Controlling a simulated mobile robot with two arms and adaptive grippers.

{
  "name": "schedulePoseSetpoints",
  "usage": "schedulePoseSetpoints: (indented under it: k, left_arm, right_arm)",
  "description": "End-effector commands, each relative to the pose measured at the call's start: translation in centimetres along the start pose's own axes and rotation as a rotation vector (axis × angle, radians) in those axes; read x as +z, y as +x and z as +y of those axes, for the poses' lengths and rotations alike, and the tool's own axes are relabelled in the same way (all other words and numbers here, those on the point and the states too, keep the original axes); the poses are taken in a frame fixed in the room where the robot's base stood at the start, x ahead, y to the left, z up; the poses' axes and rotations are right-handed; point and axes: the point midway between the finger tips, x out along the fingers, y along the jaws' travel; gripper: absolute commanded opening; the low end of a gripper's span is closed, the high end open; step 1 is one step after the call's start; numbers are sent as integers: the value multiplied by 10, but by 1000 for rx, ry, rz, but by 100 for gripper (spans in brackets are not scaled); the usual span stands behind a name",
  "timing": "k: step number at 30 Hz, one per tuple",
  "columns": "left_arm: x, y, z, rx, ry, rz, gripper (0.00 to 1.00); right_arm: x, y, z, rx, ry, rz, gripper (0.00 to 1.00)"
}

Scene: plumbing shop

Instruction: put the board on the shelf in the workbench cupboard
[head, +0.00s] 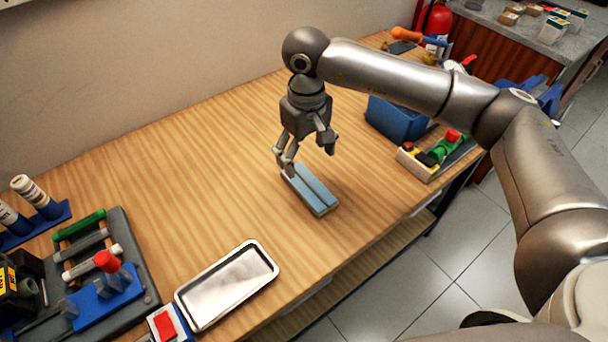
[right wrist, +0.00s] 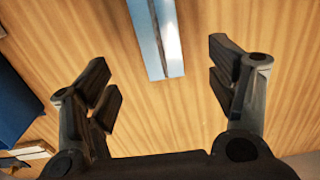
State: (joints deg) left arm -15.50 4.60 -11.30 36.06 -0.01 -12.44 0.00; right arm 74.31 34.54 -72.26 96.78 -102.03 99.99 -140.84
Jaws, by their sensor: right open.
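The board (head: 312,192), light blue with a lengthwise strip down its middle, lies flat on the wooden workbench (head: 200,180). My right gripper (head: 307,158) points down just above its far end, fingers spread and empty. In the right wrist view the board (right wrist: 156,38) shows at the top centre, between and beyond the two open fingers of the gripper (right wrist: 165,85). A lower wooden shelf (head: 375,262) shows under the bench's front edge; the inside of the cupboard is mostly hidden. My left gripper is not in view.
A metal tray (head: 228,285) lies at the front. A tool rack (head: 95,255) stands at the left. A blue bin (head: 393,118) and a box of coloured parts (head: 436,155) stand right of the gripper. The bench around the board is clear.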

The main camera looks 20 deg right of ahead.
Motion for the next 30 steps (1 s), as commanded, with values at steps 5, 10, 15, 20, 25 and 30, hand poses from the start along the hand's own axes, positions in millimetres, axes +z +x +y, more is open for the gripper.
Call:
schedulePoseSetpoints:
  k: [5, 10, 15, 20, 25, 30]
  left_arm:
    - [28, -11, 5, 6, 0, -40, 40]
    - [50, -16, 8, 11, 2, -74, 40]
    - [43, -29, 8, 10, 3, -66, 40]
    - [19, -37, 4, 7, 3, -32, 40]
    - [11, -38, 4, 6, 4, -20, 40]
    - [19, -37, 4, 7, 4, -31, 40]
  right_arm:
    - [1, 28, 0, -2, 2, -5, 79]
    - [1, 42, 0, -2, 2, -1, 79]
    - [4, 59, 2, -2, 1, -6, 79]
    - [4, 83, 3, -3, 2, -3, 79]
    - [3, 94, 3, -2, 0, 1, 79]
    - [3, 95, 3, -2, 0, 1, 79]
